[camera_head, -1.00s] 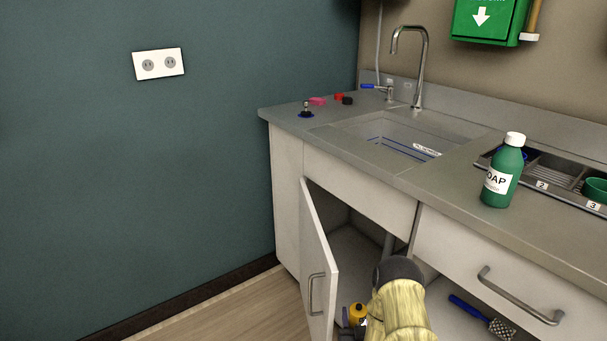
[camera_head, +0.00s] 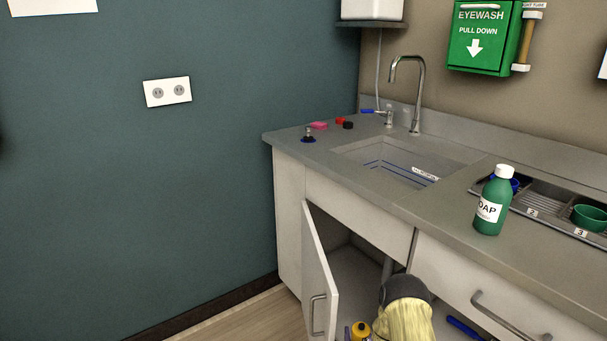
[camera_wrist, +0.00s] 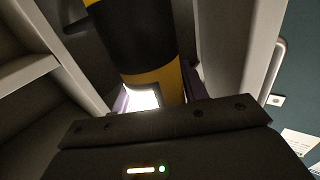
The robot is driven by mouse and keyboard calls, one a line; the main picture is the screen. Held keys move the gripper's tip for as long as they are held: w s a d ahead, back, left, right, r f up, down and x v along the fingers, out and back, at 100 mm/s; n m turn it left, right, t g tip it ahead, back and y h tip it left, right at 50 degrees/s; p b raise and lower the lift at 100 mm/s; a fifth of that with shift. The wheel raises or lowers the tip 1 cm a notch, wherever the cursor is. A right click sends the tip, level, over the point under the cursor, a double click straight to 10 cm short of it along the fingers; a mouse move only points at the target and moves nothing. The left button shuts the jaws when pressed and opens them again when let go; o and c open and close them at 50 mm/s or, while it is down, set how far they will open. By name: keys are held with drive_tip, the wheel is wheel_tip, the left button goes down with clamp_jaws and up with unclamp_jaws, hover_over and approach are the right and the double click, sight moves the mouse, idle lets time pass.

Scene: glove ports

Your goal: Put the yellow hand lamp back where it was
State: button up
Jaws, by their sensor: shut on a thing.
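The yellow hand lamp (camera_head: 361,330) shows at the bottom edge of the head view, in the opening of the sink cabinet beside its open door (camera_head: 318,275). In the wrist view the lamp is a black and yellow cylinder (camera_wrist: 138,35) with a bright white patch. My gripper (camera_wrist: 158,92) is shut on the lamp, with purple fingers on both sides of it. In the head view the gripper is mostly cut off by the bottom edge and hidden by my yellow-sleeved arm. The cabinet floor under the lamp is hidden.
The cabinet door stands open, with its handle (camera_head: 318,313) on the outside. A blue-handled tool (camera_head: 464,327) lies to the right of my arm. The counter above holds a sink (camera_head: 400,165), a green soap bottle (camera_head: 493,203) and small items.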

drive_tip(key=s+r+p, duration=0.2)
drive_tip(key=r+p, duration=1.4)
drive_tip(key=r, duration=0.2)
drive_tip(key=s+r+p, duration=0.2)
drive_tip(key=r+p, duration=1.5)
drive_tip(key=r, duration=0.1)
drive_tip(key=shift+w, duration=0.1)
drive_tip(key=shift+s, duration=0.2)
